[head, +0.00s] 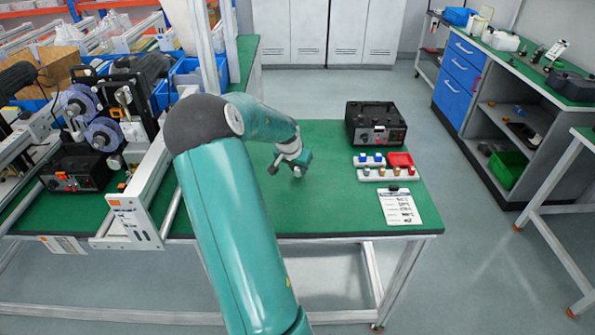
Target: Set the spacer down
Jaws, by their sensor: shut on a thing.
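My gripper (290,166) is over the middle of the green table (330,213), to the left of the small-parts holders. It is shut on a small pale grey piece (298,172), which I take to be the spacer. The piece is tiny and partly hidden by the jaws, so its shape is not clear. I cannot tell whether it touches the table top.
A white holder with blue and pale pieces (369,160), a red tray (400,160) and a longer white holder (387,175) stand at the right. Behind them is a black box (376,124); in front lies a clipboard (400,207). Reel machinery (95,120) fills the left.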

